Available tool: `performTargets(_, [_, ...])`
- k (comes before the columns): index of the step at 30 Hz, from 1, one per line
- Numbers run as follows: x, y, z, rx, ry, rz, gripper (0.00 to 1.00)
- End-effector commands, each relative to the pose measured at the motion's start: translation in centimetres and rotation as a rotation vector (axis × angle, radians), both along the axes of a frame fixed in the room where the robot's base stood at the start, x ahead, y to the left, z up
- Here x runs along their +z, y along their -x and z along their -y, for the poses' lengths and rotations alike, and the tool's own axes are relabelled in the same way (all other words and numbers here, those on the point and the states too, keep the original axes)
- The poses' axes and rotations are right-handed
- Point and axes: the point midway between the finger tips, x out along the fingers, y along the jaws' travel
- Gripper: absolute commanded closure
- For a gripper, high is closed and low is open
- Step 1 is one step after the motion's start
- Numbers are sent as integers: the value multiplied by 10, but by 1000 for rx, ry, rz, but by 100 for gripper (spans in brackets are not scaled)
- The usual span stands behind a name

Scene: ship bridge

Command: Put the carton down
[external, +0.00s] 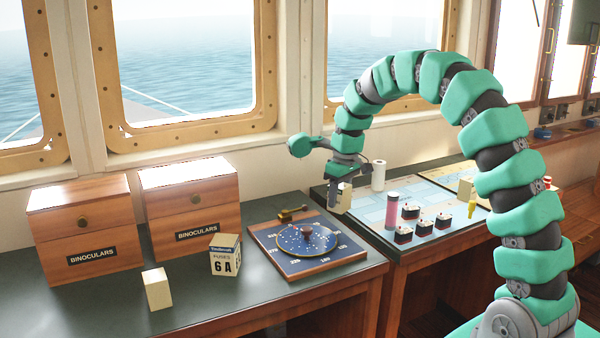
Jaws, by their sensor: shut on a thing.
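My gripper (341,197) points down over the right end of the dark desk and the near left corner of the chart table. It is shut on a small cream carton (346,197), partly hidden by the fingers. The carton appears to be held above the surface, right of the round dial board. A similar plain cream block (157,289) stands upright near the desk's front edge.
Two wooden binocular boxes (84,240) stand at the desk's back left. The dial board (305,262) lies on the desk's right end. On the chart table (425,187) are a pink cylinder (391,211), a white roll (378,176), several dark red-and-white blocks and a yellow item (472,208).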

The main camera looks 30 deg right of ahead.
Motion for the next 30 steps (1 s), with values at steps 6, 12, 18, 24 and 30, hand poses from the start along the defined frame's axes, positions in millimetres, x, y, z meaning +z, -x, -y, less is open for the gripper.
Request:
performTargets(6, [13, 14, -45, -164, 15, 3, 78])
performTargets(12, [33, 9, -107, -237, 20, 11, 78])
performTargets(18, [55, 0, -185, -225, 18, 15, 78])
performTargets(24, [70, -4, -265, -160, 15, 13, 78])
performTargets(30, [80, -2, -347, -56, 10, 14, 78])
